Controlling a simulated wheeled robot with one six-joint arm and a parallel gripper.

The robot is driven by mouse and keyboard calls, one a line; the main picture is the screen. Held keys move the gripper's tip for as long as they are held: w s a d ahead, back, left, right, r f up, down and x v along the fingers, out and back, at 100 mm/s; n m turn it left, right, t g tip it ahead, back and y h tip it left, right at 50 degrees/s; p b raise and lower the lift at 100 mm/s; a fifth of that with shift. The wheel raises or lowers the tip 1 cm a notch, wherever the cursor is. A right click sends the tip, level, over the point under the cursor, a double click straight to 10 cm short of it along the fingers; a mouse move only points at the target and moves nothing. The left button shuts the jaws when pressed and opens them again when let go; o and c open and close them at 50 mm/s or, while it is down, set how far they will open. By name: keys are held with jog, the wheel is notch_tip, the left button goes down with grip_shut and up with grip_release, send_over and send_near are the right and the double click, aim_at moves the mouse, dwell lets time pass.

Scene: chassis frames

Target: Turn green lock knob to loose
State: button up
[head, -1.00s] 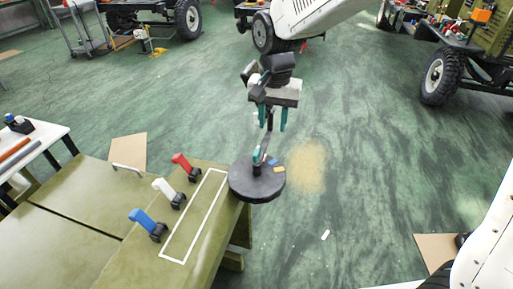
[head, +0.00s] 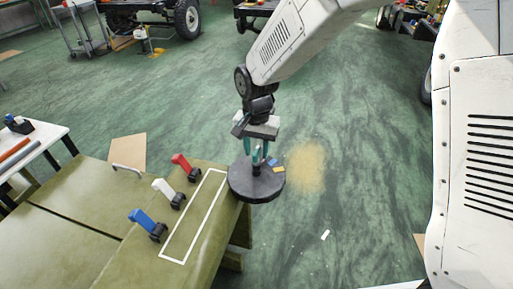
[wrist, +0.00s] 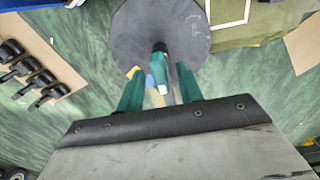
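The green lock knob (wrist: 158,58) stands on a round black disc (wrist: 143,24) at the bench corner; in the head view the disc (head: 243,187) shows too, but the knob is largely covered by my gripper. My gripper (head: 255,156) is above the disc, pointing down. In the wrist view my gripper (wrist: 159,70) is open, with one teal finger on each side of the knob and a visible gap to both. Whether the fingertips are level with the knob or still above it, I cannot tell. Blue and yellow marks (wrist: 134,72) lie on the disc beside the knob.
Red (head: 182,162), white (head: 164,187) and blue (head: 143,217) levers stand on the olive bench (head: 222,220), left of the disc, beside a white outlined rectangle. A white side table (head: 45,137) is at far left. The floor right of the disc is mostly clear.

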grip_shut()
jog(key=n, duration=0.4)
jog(key=shift+n, duration=0.4)
jog(key=n, duration=0.4)
jog(key=shift+n, duration=0.3)
jog(key=n, duration=0.4)
jog(key=shift+n, duration=2.3)
